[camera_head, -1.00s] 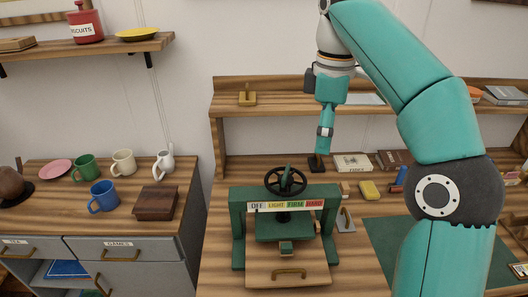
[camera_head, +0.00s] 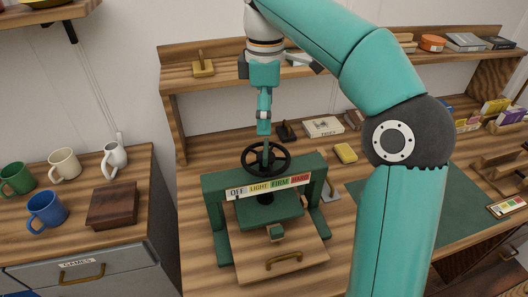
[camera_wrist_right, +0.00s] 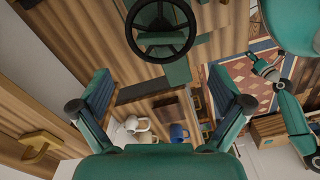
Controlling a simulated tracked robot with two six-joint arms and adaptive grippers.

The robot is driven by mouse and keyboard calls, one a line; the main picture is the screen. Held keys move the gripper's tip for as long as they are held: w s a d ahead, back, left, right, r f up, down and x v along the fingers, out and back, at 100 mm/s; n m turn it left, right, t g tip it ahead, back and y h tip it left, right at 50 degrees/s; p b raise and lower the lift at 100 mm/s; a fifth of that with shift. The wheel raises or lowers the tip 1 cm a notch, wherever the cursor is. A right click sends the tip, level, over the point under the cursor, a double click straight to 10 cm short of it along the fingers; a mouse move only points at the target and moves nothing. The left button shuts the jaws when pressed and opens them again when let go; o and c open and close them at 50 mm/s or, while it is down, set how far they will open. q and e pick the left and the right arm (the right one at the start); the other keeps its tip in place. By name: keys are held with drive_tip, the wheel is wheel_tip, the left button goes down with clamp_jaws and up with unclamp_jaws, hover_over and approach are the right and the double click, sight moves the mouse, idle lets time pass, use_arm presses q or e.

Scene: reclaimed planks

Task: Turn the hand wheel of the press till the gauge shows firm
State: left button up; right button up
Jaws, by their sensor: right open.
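The green press (camera_head: 213,200) stands on the bench in the head view.
A wooden box (camera_head: 112,206) and a blue mug (camera_head: 45,212) sit on the cabinet at left. A yellow block (camera_head: 345,153) lies right of the press. A shelf (camera_head: 205,85) runs behind. A green mat (camera_head: 445,210) covers the bench at right.

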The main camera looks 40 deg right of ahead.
sight(265, 147)
use_arm(q)
wheel_tip(265, 147, down, 3)
drive_tip(key=shift+r+b, duration=0.2)
drive_tip(key=shift+b, duration=0.8)
use_arm(e)
wheel_tip(265, 147, down, 8)
drive_tip(key=shift+s+f, duration=0.1)
drive_tip(key=shift+s, duration=0.05)
drive_tip(key=c, duration=1.2)
use_arm(q)
drive_tip(key=shift+r, duration=0.1)
use_arm(e)
drive_tip(key=shift+o, duration=0.2)
use_arm(q)
drive_tip(key=shift+r+p, duration=0.2)
drive_tip(key=shift+p, duration=0.1)
use_arm(e)
drive_tip(key=shift+m, duration=0.3)
